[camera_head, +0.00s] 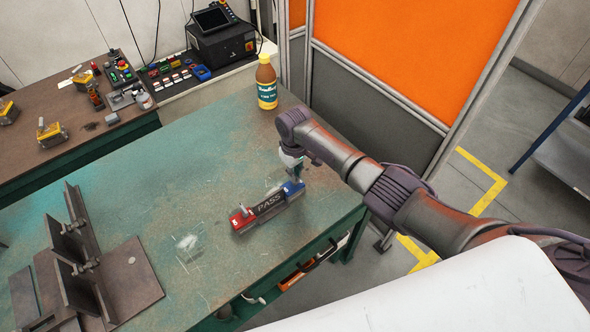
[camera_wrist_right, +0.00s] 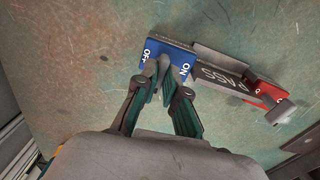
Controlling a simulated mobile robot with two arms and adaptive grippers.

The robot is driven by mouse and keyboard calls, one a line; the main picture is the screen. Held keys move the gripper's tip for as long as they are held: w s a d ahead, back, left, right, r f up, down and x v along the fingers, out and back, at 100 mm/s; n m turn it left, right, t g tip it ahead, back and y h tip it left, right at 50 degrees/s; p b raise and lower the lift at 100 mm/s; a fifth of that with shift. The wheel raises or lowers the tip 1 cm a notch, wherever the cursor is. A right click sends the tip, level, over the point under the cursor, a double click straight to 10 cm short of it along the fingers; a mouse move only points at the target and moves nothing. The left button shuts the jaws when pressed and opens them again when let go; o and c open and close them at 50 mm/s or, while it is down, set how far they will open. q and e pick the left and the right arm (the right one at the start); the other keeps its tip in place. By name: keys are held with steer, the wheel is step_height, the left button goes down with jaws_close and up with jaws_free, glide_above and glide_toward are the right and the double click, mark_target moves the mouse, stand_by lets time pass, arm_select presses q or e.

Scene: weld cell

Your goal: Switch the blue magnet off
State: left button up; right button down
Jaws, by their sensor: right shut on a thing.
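The blue magnet (camera_head: 296,190) sits at the right end of a dark bar marked PASS (camera_head: 269,205) on the green table. In the right wrist view the blue magnet (camera_wrist_right: 165,52) shows OFF at its left and ON at its right. My right gripper (camera_head: 291,174) comes down onto it from above. In the wrist view the right gripper (camera_wrist_right: 163,78) is shut at the magnet's near edge, between the two words. Its fingers hide the magnet's lever, so I cannot tell its setting. My left gripper is not in view.
A red magnet (camera_head: 241,219) with a grey lever sits at the bar's other end. A yellow-brown bottle (camera_head: 266,84) stands at the table's back corner. A steel fixture (camera_head: 85,262) occupies the left front. The table between is mostly clear.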

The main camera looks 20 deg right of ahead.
steer(key=shift+m, duration=0.4)
steer(key=shift+r, duration=0.1)
steer(key=c, duration=1.2)
jaws_free()
steer(key=shift+a, duration=0.1)
steer(key=shift+c, duration=0.2)
step_height(320, 180, up, 12)
